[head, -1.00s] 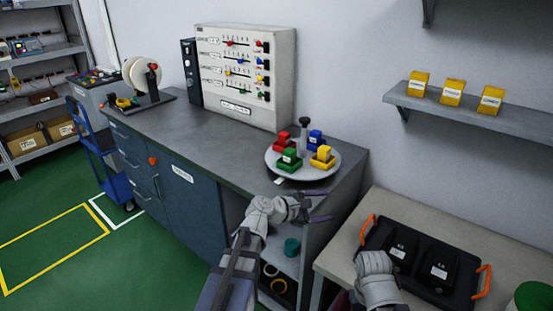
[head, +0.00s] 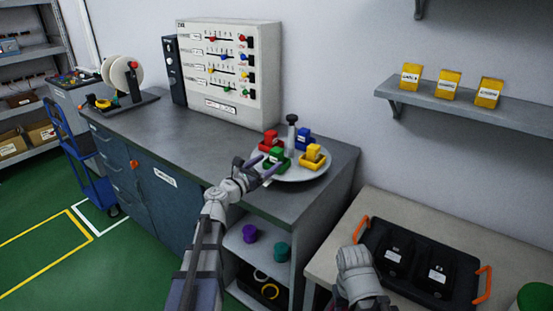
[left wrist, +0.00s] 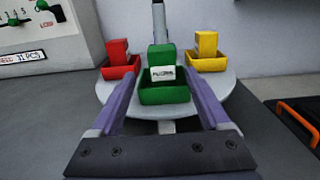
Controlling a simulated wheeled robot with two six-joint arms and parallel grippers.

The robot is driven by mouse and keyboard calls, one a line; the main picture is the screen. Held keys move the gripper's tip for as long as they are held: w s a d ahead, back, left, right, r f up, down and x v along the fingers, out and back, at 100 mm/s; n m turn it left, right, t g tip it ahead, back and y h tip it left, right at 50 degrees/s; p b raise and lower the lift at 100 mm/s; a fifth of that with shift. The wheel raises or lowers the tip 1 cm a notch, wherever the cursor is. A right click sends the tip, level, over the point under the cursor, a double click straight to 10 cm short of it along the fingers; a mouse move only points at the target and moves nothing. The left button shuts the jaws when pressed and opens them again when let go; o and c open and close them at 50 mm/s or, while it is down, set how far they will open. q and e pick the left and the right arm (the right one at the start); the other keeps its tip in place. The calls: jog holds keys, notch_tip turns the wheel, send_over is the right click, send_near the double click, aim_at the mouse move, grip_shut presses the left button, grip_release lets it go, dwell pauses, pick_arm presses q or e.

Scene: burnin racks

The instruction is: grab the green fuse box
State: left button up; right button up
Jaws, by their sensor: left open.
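The green fuse box (head: 276,158) sits at the front of a round grey turntable (head: 296,175) on the blue cabinet's top. In the left wrist view the green fuse box (left wrist: 164,83), with a white label, stands centred between and a little beyond my finger tips. My left gripper (head: 262,171) is open and empty, its two purple fingers pointing at the box; it also shows in the left wrist view (left wrist: 164,105). Red (head: 270,141), blue (head: 304,138) and yellow (head: 313,156) fuse boxes share the turntable. My right arm is over the right-hand bench; its gripper fingers do not show.
The turntable's dark-topped post (head: 292,132) stands behind the green box. A panel with switches (head: 230,70) stands at the back of the counter (head: 190,143). A black tray (head: 418,265) with orange handles lies on the right bench. A wall shelf (head: 470,107) holds yellow boxes.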

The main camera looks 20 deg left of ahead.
aim_at(273, 158)
pick_arm(q)
jog(key=x, duration=0.5)
jog(key=shift+d+r, duration=0.15)
jog(key=shift+r, duration=0.1)
grip_shut()
dwell(0.4)
